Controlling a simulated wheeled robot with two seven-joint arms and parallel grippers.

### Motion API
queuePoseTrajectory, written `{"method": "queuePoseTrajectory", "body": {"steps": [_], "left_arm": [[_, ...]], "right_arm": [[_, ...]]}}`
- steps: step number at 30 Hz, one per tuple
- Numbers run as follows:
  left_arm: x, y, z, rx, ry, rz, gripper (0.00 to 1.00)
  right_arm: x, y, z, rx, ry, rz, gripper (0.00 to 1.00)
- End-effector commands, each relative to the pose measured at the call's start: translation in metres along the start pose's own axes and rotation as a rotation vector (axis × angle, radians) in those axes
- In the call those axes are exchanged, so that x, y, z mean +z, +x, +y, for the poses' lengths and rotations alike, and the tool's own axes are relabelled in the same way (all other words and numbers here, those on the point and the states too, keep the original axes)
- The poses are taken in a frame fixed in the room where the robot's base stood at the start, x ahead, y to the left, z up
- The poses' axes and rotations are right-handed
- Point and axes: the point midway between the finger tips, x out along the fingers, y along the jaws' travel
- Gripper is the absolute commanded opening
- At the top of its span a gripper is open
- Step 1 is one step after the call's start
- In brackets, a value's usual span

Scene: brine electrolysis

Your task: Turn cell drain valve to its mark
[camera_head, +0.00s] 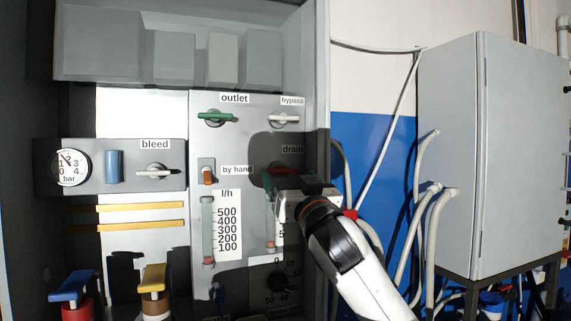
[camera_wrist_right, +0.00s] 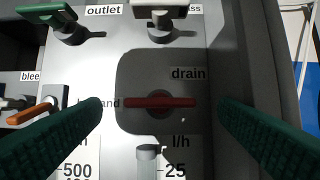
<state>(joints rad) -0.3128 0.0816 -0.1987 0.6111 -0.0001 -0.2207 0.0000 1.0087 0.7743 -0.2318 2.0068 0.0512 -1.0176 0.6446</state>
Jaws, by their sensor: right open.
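The drain valve has a red bar handle (camera_wrist_right: 160,103) lying level on a dark rounded patch of the panel, below the "drain" label (camera_wrist_right: 188,74). In the head view the drain label (camera_head: 292,149) shows, while my right gripper (camera_head: 290,183) covers much of the handle. In the right wrist view the green fingers of my right gripper (camera_wrist_right: 160,112) are wide apart, one on each side of the red handle, with gaps to both ends. I cannot make out a mark for the valve. My left gripper is not in view.
Above the drain are the green outlet handle (camera_head: 217,117) and the pale bypass handle (camera_head: 284,119). To the left are an orange by-hand switch (camera_head: 208,175), the bleed valve (camera_head: 158,172) and a pressure gauge (camera_head: 70,168). A grey cabinet (camera_head: 480,150) with hoses stands at right.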

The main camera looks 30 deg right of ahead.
Motion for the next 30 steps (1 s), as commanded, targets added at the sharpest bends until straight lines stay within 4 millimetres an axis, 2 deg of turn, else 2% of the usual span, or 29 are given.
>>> {"method": "queuePoseTrajectory", "body": {"steps": [1, 6, 10, 18, 26, 30], "left_arm": [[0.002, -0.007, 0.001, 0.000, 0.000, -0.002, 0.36], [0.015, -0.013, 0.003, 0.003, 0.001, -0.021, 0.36], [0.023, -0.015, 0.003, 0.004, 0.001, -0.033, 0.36], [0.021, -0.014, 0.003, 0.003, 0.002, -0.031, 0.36], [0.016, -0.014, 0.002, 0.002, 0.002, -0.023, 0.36], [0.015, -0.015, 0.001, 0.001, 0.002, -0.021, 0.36]], "right_arm": [[0.003, 0.010, 0.000, -0.001, 0.000, 0.002, 0.84], [0.001, 0.029, 0.000, -0.001, 0.000, 0.001, 0.84], [0.000, 0.035, 0.000, 0.000, 0.000, 0.000, 0.84], [-0.001, 0.036, 0.000, 0.000, 0.000, 0.000, 0.84], [-0.001, 0.035, 0.000, 0.000, -0.001, 0.000, 0.41], [-0.001, 0.035, 0.000, 0.001, -0.004, 0.000, 0.39]]}}
